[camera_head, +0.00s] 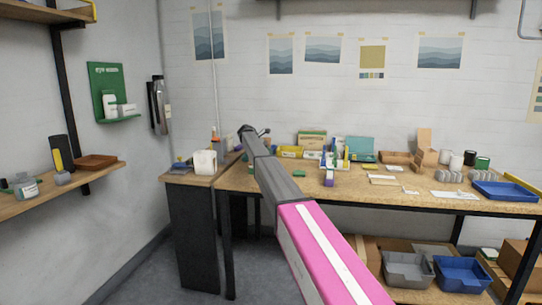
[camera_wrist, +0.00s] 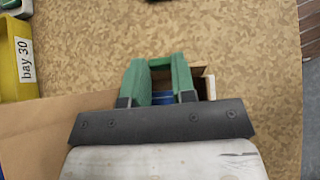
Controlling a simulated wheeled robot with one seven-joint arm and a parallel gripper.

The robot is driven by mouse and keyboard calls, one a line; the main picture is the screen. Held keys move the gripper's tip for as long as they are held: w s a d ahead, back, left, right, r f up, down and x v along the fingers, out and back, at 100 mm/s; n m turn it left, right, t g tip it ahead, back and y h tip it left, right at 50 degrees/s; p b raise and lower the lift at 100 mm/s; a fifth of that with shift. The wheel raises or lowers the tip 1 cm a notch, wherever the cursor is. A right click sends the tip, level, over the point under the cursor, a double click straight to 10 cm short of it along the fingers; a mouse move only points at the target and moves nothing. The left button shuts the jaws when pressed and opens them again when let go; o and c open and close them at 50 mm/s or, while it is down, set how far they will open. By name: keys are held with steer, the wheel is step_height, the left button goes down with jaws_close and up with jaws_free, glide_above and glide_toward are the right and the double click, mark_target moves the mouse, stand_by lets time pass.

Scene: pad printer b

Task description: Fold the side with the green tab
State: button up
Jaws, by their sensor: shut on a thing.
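My gripper (camera_wrist: 160,75) shows in the wrist view with its two green-padded fingers pointing away from the camera. The fingers are a short way apart, shut on a narrow thing between them. A green piece (camera_wrist: 159,62), which may be the green tab, shows between the fingertips; its outline is hard to make out. A brown cardboard box (camera_wrist: 205,72) with a dark opening shows just right of the fingers. A flat brown cardboard panel (camera_wrist: 38,135) spreads to the left, partly behind my gripper's dark body.
A yellow bin (camera_wrist: 14,55) labelled "bay 30" is at the left of the wrist view. The speckled worktop (camera_wrist: 90,55) is clear beyond the fingers.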

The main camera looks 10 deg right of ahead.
steer(key=shift+w+a+g+h, duration=0.1)
steer(key=shift+a+g+h, duration=0.25)
steer(key=shift+h, duration=0.45)
steer(key=shift+a, duration=0.1)
steer(key=o, duration=0.9)
steer(key=shift+o, duration=0.2)
steer(key=shift+w, duration=0.1)
